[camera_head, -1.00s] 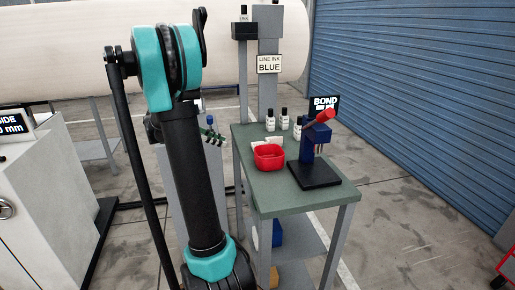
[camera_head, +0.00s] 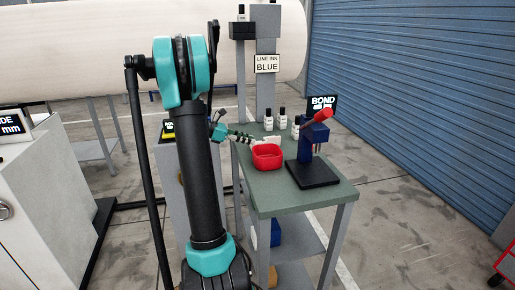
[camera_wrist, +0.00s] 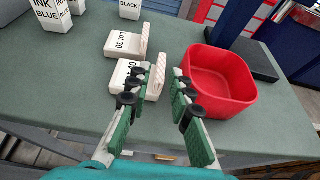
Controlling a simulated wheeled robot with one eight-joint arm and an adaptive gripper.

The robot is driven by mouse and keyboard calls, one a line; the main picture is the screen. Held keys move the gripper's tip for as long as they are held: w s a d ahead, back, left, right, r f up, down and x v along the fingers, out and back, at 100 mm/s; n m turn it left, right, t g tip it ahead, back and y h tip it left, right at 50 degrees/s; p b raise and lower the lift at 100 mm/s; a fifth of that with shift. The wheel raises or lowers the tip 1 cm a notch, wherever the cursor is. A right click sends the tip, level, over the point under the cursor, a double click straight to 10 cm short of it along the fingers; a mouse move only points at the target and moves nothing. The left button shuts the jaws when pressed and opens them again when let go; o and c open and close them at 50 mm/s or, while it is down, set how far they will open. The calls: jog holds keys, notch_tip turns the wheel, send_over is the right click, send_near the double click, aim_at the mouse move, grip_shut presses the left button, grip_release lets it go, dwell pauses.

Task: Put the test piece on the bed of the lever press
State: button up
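Two white L-shaped pieces lie on the green table. The farther test piece (camera_wrist: 124,45) is labelled "Lot 30"; the nearer test piece (camera_wrist: 127,77) has a label partly hidden by my left finger. My gripper (camera_wrist: 169,76) is open and empty. Its left fingertip overlaps the nearer piece's raised tab in the wrist view; I cannot tell whether they touch. In the head view my gripper (camera_head: 250,139) is at the table's left edge, near the white pieces. The lever press (camera_head: 312,150) is blue with a red lever and a black bed (camera_head: 314,175), whose top looks bare.
A red bin (camera_wrist: 217,82) stands right of the white pieces, between them and the press. Several ink bottles (camera_head: 269,121) stand behind, near a post with a "LINE INK BLUE" sign (camera_head: 267,64). The table's front (camera_head: 280,200) is clear.

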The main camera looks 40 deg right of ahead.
aim_at(259, 143)
jog(key=shift+f+x, duration=0.2)
jog(key=shift+x, duration=2.6)
jog(key=shift+a, duration=0.1)
grip_shut()
